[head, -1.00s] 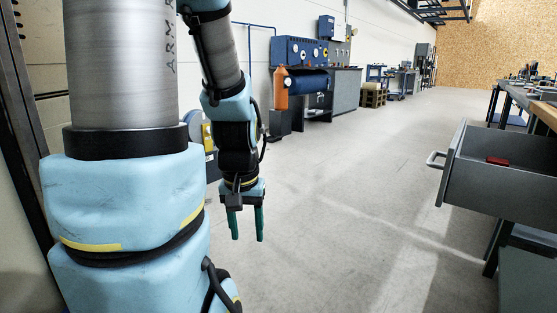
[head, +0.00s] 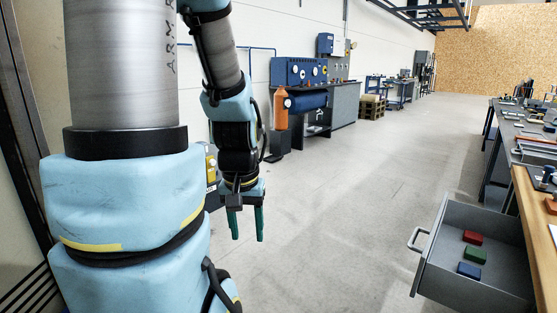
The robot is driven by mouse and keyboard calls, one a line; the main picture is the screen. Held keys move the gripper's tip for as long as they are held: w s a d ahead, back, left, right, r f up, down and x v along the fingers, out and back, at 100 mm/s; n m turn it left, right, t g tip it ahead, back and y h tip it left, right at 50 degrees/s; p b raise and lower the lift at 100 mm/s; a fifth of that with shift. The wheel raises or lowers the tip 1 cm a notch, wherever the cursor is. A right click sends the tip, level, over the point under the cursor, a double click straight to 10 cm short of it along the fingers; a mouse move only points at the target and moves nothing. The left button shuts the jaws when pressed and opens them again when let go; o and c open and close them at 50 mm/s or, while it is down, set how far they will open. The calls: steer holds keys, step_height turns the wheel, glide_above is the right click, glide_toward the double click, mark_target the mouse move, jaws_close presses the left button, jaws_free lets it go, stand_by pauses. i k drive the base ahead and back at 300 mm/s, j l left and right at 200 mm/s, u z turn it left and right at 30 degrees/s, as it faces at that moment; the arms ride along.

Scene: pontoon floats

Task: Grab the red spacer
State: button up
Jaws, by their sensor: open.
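The red spacer (head: 473,237) is a small red block lying inside an open grey drawer (head: 444,276) at the lower right of the head view. It is the farthest back of three blocks in a row there. My gripper (head: 246,224) hangs pointing down left of the picture's middle, with two green fingers apart and nothing between them. It is well to the left of the drawer and far from the red spacer.
A green block (head: 475,255) and a blue block (head: 469,270) lie near the red spacer in the drawer. The drawer has a pale handle (head: 417,240) on its left face. A wood-edged workbench (head: 536,222) stands above right. The floor (head: 340,220) between gripper and drawer is clear.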

mark_target(470, 237)
steer(key=z, duration=2.45)
steer(key=i+j+u, duration=0.4)
steer(key=i+j, duration=0.5)
steer(key=j, duration=0.45)
steer(key=i+j+u, duration=0.35)
steer(key=i+j, duration=0.7)
